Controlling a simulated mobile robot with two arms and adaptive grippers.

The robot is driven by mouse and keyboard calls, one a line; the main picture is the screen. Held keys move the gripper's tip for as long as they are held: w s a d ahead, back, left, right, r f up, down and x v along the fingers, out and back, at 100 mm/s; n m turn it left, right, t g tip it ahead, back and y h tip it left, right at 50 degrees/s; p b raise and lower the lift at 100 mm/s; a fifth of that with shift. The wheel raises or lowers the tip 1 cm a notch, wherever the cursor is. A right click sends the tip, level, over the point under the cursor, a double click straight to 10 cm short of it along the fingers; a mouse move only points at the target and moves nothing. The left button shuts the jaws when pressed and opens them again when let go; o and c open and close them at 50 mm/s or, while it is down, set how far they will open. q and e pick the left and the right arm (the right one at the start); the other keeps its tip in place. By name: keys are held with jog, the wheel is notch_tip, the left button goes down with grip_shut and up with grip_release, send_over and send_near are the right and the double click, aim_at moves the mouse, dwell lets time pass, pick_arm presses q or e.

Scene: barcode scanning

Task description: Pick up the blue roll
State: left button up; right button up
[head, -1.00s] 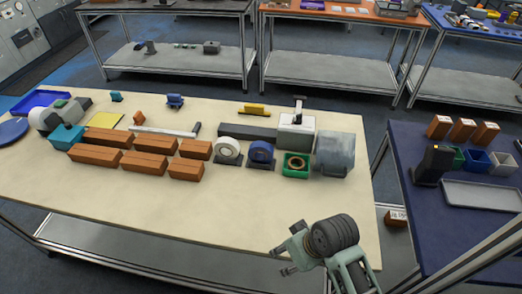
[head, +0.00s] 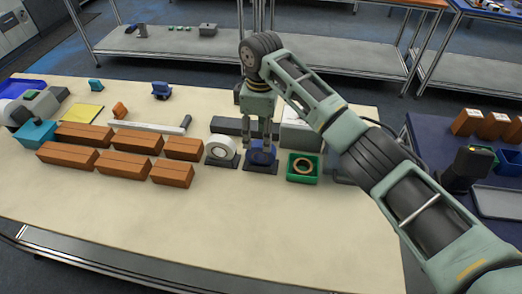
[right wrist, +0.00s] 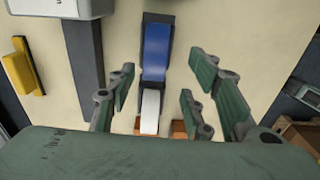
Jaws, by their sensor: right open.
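In the right wrist view the blue roll (right wrist: 155,52) lies just ahead of the open fingers (right wrist: 160,80), with nothing gripped. I cannot tell whether the fingertips reach down past its sides. My left gripper is out of view.
Several brown boxes (head: 124,163) lie to the left on the table. A long grey block (head: 228,127) lies behind the rolls. The front of the table is clear.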

aim_at(261, 143)
jog(key=shift+w+d+f, duration=0.15)
jog(key=shift+w, duration=0.25)
jog(key=shift+s+f+p, duration=0.2)
jog(key=shift+f+p, duration=0.3)
jog(key=shift+f, duration=0.6)
notch_tip(261, 143, down, 4)
jog(key=shift+r+p, duration=0.1)
jog(key=shift+p, duration=0.65)
jog(key=shift+f, duration=0.6)
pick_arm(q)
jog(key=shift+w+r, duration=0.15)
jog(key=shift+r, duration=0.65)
pick_arm(e)
jog(key=shift+w, duration=0.1)
grip_shut()
